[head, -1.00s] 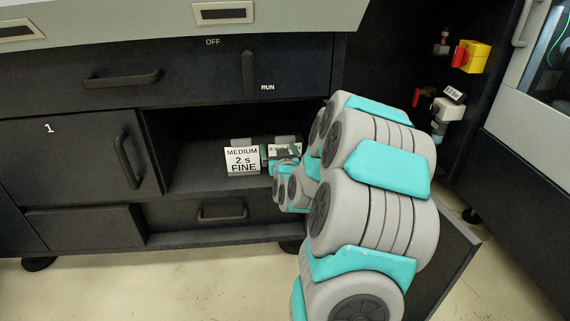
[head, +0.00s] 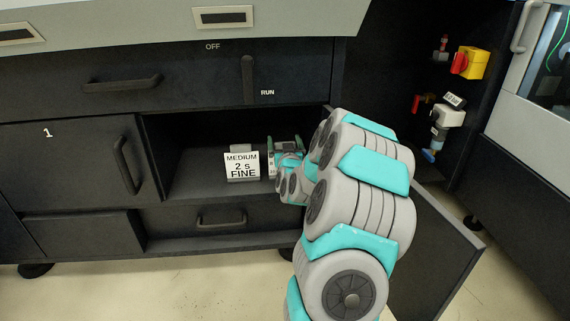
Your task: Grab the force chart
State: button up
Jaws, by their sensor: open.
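A white card (head: 242,166) reading "MEDIUM 2 s FINE" stands upright on a small grey holder in the open compartment of the dark cabinet. It is the only chart-like card I can read, and I cannot tell whether it is the force chart. My gripper (head: 286,144) is inside the compartment, just right of this card and apart from it. It is open, but its fingers are small and partly hidden by my wrist.
The compartment floor (head: 200,180) left of the card is clear. An open dark door (head: 445,250) stands to the right of my arm. A yellow box with a red knob (head: 472,63) and a white fitting (head: 448,116) are in the bay at right.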

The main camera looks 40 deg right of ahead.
jog(key=shift+w+d, duration=0.25)
jog(key=shift+w, duration=0.15)
jog(key=shift+c, duration=0.2)
grip_shut()
dwell(0.3)
